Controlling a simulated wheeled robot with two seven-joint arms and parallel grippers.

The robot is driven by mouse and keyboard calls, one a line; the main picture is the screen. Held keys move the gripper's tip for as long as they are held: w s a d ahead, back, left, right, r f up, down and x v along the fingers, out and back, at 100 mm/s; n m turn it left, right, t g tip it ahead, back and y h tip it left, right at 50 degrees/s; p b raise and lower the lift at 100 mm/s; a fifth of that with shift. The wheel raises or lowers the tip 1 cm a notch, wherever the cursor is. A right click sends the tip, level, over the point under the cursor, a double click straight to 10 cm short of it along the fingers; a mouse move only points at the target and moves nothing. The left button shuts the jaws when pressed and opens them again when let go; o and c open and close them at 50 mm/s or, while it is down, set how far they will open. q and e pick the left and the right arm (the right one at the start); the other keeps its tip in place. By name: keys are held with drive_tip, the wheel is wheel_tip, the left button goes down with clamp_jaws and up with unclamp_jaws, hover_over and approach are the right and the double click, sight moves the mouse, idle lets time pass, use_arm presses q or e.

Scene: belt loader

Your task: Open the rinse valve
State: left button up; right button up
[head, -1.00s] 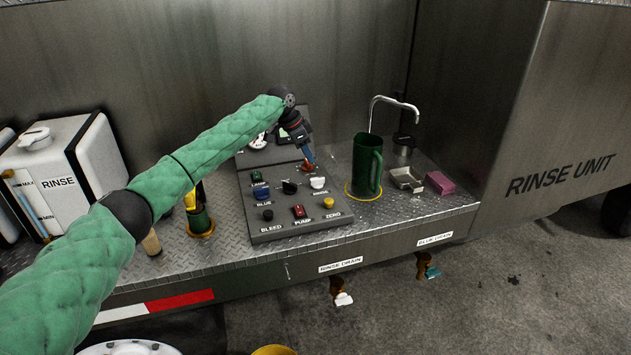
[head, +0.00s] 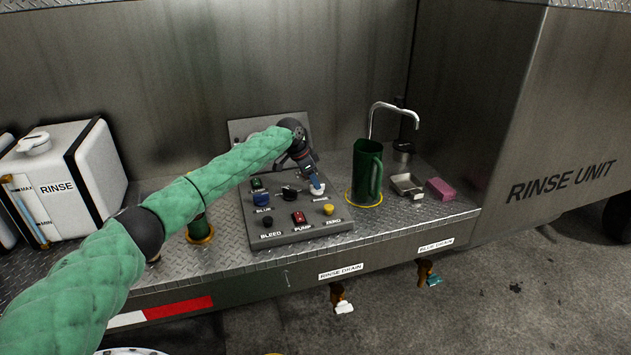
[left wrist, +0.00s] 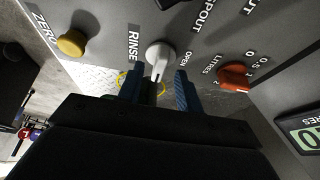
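The rinse valve is a white knob (left wrist: 160,56) beside the word RINSE on the control panel (left wrist: 215,50). Its lever points down in the left wrist view, and an OPEN mark is to its right. In the head view the white knob (head: 318,191) is at the panel's right side, partly hidden by my gripper. My left gripper (left wrist: 158,88) is open, its blue fingers on either side of the lever with gaps showing. In the head view the left gripper (head: 314,181) is just above the knob. My right gripper is not in view.
On the panel are a yellow ZERO knob (left wrist: 72,43), a red-orange litres knob (left wrist: 235,77) and a blue knob (head: 262,200). A green jug (head: 367,172) stands under the spout (head: 392,105), right of the panel. A RINSE tank (head: 70,180) is at left.

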use_arm(q)
drive_tip(key=shift+x, duration=1)
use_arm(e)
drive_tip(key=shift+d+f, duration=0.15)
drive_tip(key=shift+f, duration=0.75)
use_arm(q)
clamp_jaws()
